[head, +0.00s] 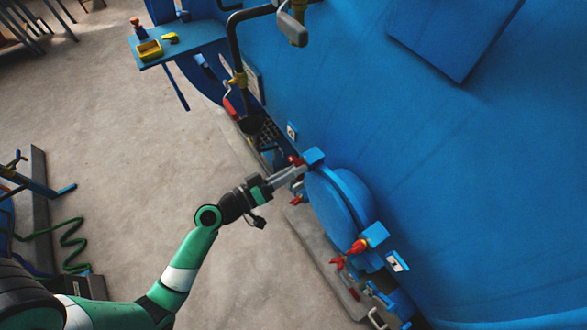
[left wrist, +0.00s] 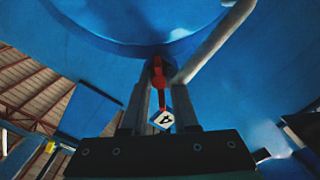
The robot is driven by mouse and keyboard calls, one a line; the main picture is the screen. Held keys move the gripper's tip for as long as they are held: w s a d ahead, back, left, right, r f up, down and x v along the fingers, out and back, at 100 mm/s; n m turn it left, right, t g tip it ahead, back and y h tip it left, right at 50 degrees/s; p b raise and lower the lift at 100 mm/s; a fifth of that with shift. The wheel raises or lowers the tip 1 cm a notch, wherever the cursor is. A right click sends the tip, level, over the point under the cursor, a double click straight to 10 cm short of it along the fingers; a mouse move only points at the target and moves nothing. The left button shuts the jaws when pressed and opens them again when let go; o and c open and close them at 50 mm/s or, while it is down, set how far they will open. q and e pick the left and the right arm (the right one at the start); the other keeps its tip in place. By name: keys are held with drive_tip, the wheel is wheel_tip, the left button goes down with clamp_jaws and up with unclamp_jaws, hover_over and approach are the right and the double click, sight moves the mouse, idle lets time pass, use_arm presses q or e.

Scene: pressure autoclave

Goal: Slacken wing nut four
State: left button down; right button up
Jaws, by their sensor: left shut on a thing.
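My left gripper (head: 296,170) is at the upper left rim of the round blue door (head: 338,205) on the autoclave. It is shut on a red wing nut (head: 295,160) beside a blue lug (head: 314,156). In the left wrist view the red wing nut (left wrist: 158,76) sits between the two fingers, and a white tag (left wrist: 162,120) marked 4 shows just below it. The fingers hide part of the nut. Another red wing nut (head: 358,246) is at the door's lower lug (head: 376,234). My right gripper is not in view.
The large blue vessel (head: 440,150) fills the right side. A pipe with a red-handled valve (head: 230,108) stands above the door. A blue shelf (head: 190,46) holds a yellow tray (head: 149,50). The concrete floor (head: 110,120) at left is mostly clear.

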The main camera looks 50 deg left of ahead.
use_arm(q)
drive_tip(key=shift+r+n+p, duration=0.15)
drive_tip(key=shift+n+p, duration=1.4)
drive_tip(key=shift+n, duration=3.65)
drive_tip(key=shift+r+n+p, duration=0.1)
drive_tip(key=shift+n+p, duration=1.4)
drive_tip(key=shift+n, duration=3.7)
drive_tip(key=c, duration=0.7)
unclamp_jaws()
